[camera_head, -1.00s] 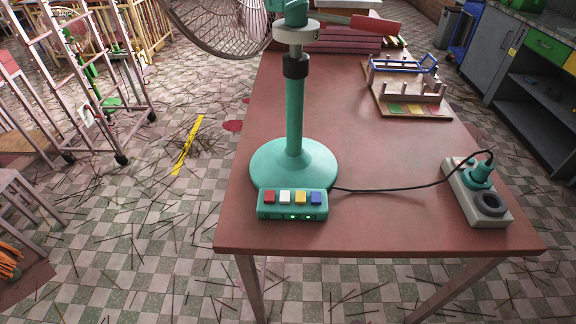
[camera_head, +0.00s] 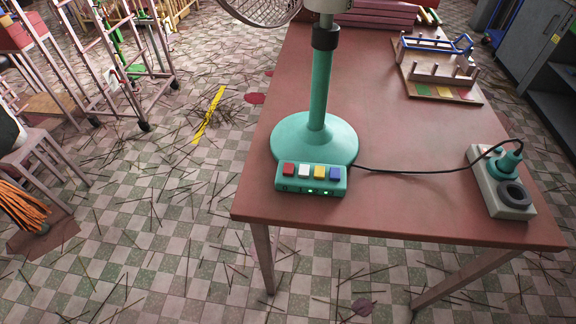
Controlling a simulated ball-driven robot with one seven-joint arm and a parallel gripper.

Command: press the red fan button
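The red fan button (camera_head: 288,169) is the leftmost in a row of buttons on a teal control box. To its right are a white button (camera_head: 304,171), a yellow button (camera_head: 320,172) and a blue button (camera_head: 336,174). Small green lights glow on the box's front face. The box joins the round teal base of the fan (camera_head: 318,95), which stands upright near the table's front edge. The fan's wire cage shows only in part at the top. My gripper is not in view.
The red-brown table (camera_head: 410,205) has free room around the fan. A black cord runs right to a power strip (camera_head: 501,185). A wooden rack (camera_head: 437,70) stands at the back right. A stool (camera_head: 35,150) is at left, and sticks litter the checkered floor.

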